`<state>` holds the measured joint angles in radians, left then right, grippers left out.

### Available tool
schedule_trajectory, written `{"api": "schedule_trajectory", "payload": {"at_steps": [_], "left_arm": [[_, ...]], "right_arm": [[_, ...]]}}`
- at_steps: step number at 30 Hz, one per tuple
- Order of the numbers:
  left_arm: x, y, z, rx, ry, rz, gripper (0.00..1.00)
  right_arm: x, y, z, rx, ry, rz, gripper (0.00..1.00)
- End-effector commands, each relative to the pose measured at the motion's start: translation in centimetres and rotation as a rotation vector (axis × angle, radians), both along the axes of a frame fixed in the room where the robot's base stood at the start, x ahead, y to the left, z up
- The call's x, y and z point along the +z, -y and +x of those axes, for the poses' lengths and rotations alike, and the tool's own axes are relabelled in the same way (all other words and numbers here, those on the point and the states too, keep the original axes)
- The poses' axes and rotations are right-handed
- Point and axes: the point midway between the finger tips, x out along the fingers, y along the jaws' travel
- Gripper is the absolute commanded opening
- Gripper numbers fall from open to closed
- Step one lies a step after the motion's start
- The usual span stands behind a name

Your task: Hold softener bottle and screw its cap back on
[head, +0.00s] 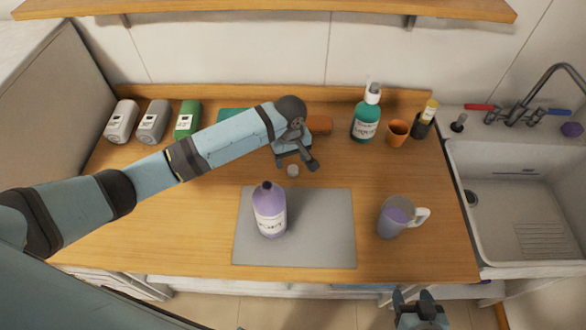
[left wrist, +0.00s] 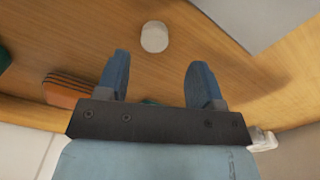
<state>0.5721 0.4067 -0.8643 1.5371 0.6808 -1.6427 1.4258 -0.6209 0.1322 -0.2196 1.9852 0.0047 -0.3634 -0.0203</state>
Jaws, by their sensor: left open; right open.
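The softener bottle (head: 269,211) is lilac with a white label and a dark open neck. It stands upright on the grey mat (head: 325,230). The white cap (head: 293,171) lies on the wooden counter just behind the mat. It also shows in the left wrist view (left wrist: 154,37), in front of the fingers and apart from them. My left gripper (head: 299,163) is open and empty, close to the cap; in the left wrist view its two fingers (left wrist: 157,72) are spread. My right gripper (head: 417,300) is open and empty in front of the counter's edge, far from the bottle.
A jug (head: 393,218) of lilac liquid stands right of the mat. A teal pump bottle (head: 366,118), an orange cup (head: 397,133) and a dark holder stand at the back right. A brush (head: 319,125) lies behind my left gripper. A sink (head: 520,190) is at right.

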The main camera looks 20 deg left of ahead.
Motion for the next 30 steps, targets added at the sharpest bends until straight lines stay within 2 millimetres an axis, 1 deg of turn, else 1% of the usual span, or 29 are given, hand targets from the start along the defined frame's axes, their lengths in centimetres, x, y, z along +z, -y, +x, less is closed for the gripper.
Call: {"api": "schedule_trajectory", "payload": {"at_steps": [5,9,13,22,28,29,30], "left_arm": [[-2.3,0.4,0.6,0.0,-0.003,0.002,0.61],[-4.2,0.3,0.6,0.0,-0.001,0.002,0.61],[-4.9,0.3,0.6,0.0,-0.001,0.001,0.61],[-4.9,0.3,0.6,0.0,-0.001,0.001,0.61],[-4.9,0.3,0.6,0.0,-0.001,0.001,0.15],[-4.9,0.3,0.6,0.0,-0.001,0.001,0.11],[-4.9,0.3,0.6,0.0,-0.001,0.001,0.1]], "right_arm": [[0.7,0.0,-0.1,-0.001,-0.001,-0.001,0.58],[0.8,0.1,-0.1,-0.002,-0.001,-0.002,0.58],[0.9,0.1,-0.1,-0.003,0.0,-0.002,0.58],[0.8,0.1,-0.1,-0.004,0.0,-0.001,0.58],[0.8,0.1,-0.1,-0.004,0.0,-0.001,0.58],[0.8,0.1,-0.1,-0.004,0.0,-0.001,0.58],[0.8,0.1,-0.1,-0.004,0.0,-0.001,0.58]]}}
